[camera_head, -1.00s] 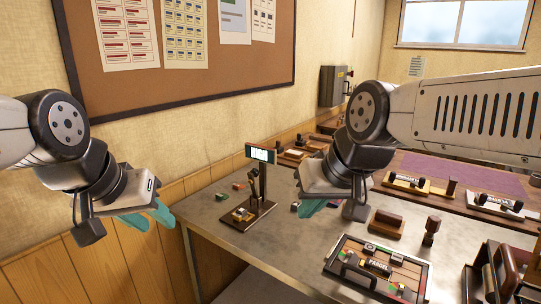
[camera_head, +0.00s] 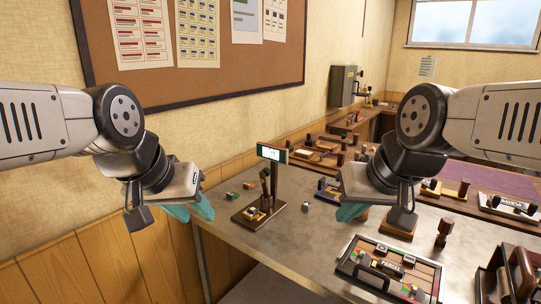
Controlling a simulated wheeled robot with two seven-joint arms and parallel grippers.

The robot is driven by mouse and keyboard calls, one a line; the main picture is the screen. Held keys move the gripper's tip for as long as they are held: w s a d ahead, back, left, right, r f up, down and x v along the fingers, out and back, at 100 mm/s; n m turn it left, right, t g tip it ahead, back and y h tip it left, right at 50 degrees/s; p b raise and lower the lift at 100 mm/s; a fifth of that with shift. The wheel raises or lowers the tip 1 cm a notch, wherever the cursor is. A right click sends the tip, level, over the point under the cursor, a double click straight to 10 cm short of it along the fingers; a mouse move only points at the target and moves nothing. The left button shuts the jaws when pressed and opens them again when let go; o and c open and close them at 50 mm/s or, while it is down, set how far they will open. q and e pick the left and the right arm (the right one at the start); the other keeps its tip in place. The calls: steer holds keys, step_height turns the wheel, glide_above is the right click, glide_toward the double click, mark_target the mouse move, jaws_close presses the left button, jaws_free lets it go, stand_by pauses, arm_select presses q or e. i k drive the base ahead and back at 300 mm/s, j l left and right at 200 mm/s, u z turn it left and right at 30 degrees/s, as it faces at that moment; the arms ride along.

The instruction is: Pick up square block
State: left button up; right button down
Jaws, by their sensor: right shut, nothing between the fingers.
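Several small blocks lie on the grey metal table (camera_head: 290,250): a green one (camera_head: 232,197), a dark one with some red (camera_head: 250,185) and a small grey one (camera_head: 305,207). I cannot tell which is the square block. My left gripper (camera_head: 191,211) has teal fingers and hangs by the table's left edge, left of the green block and apart from it. The gap between its fingers is unclear. My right gripper (camera_head: 352,211) is shut and empty, above the table, right of the grey block. It hides part of the table behind it.
A small stand with a lit display (camera_head: 271,153) rises from a wooden base (camera_head: 258,211) between the grippers. A framed panel (camera_head: 388,267) lies at front right, with a dark wooden post (camera_head: 444,232) behind it. The table's front middle is clear.

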mark_target(255, 211)
steer(key=i+u, duration=0.1)
steer(key=u, duration=0.3)
steer(key=i+l+u, duration=0.15)
steer(key=u, duration=0.2)
steer(key=i+l+u, duration=0.1)
steer(key=u, duration=0.3)
